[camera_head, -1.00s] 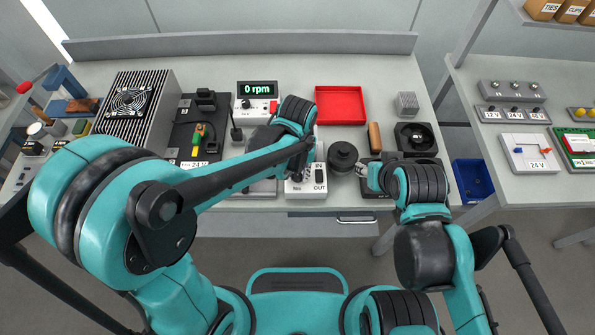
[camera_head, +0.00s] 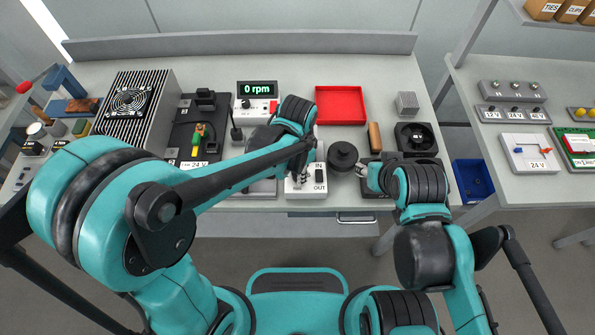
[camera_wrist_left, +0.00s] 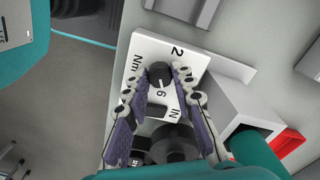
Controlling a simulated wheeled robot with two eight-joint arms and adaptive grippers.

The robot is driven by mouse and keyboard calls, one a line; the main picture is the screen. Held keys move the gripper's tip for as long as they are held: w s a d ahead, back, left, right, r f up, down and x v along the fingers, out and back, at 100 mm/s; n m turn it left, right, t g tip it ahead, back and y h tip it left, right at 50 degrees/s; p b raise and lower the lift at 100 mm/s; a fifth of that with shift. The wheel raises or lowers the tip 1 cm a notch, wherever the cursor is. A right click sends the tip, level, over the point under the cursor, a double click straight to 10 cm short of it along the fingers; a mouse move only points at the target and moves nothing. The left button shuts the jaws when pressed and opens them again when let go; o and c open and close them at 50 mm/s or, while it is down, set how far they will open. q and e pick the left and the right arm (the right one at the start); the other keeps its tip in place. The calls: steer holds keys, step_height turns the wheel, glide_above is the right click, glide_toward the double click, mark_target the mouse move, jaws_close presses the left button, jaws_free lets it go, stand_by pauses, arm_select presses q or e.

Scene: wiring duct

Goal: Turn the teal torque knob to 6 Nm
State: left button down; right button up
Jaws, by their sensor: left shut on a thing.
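A white box (camera_wrist_left: 137,58) marked 2, 6, Nm and IN carries a round knob (camera_wrist_left: 161,74), which looks dark grey to black rather than teal. In the left wrist view my left gripper (camera_wrist_left: 160,79) has its two fingers on either side of the knob, shut on it. The 6 shows between the fingers, just below the knob. The pointer on the knob cannot be made out. In the head view the box (camera_head: 306,191) is partly covered by my left arm, and the left gripper (camera_head: 301,176) is small there. My right gripper (camera_head: 369,177) hovers at the right; its opening is unclear.
A black round part (camera_head: 342,155) stands right of the box. A red tray (camera_head: 340,104) and a display reading 0 rpm (camera_head: 258,88) are behind. A wooden-handled thing (camera_head: 375,137) and a black fan unit (camera_head: 414,138) stand near my right arm.

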arm_select(q)
steer(key=shift+m, duration=0.8)
steer(key=c, duration=1.3)
jaws_free()
steer(key=shift+o, duration=0.2)
steer(key=shift+r, duration=0.1)
step_height(320, 180, up, 12)
